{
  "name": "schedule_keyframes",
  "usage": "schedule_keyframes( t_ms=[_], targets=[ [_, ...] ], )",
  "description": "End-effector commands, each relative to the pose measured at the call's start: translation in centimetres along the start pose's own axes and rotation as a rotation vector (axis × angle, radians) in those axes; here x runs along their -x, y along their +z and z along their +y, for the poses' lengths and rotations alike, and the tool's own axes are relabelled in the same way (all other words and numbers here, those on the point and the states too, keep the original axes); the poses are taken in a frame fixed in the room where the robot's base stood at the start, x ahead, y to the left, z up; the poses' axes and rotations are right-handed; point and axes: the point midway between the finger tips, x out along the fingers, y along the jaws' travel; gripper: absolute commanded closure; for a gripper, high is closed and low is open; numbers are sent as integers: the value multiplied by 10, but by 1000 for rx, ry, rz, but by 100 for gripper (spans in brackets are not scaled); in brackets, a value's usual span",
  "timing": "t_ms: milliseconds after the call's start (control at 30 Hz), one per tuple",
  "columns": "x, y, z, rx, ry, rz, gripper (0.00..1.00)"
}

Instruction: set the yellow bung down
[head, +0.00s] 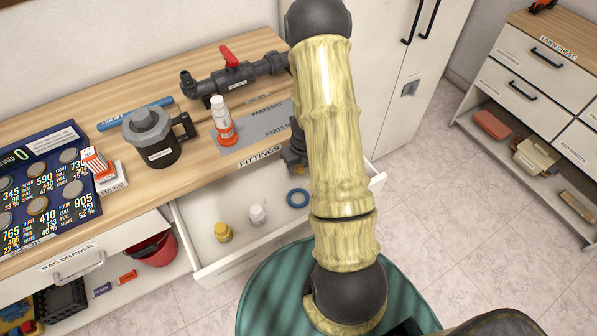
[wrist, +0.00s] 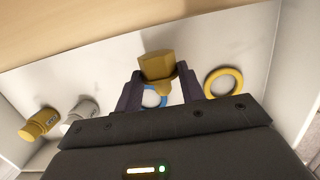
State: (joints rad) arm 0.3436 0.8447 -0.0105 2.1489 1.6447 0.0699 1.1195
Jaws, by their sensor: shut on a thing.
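The yellow bung (wrist: 156,66), with a hex-shaped head, is held between the two dark fingers of my gripper (wrist: 158,88) in the wrist view. My gripper is shut on it, above the open fittings drawer (head: 190,232). The bung overlaps a blue ring in that view; its height above the drawer floor is unclear. In the head view my arm hides the held bung and most of the gripper.
In the drawer are another yellow fitting (head: 223,232), a white fitting (head: 257,215), the blue ring (head: 297,198) and a yellow ring (wrist: 223,82). The worktop (head: 60,232) above holds a dark jug (head: 155,140), a red-handled valve (head: 232,72) and a grey parts mat (head: 262,122).

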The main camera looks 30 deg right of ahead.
Motion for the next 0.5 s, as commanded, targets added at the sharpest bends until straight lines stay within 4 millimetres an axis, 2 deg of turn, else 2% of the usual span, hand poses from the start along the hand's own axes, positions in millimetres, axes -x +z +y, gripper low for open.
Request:
schedule_keyframes(
  t_ms=[133, 400, 500],
  targets=[
    [-4, 0, 1, 1, 0, 0, 86],
    [-36, -6, 1, 2, -1, 0, 86],
    [-38, -6, 1, 2, 0, -1, 86]
  ],
)
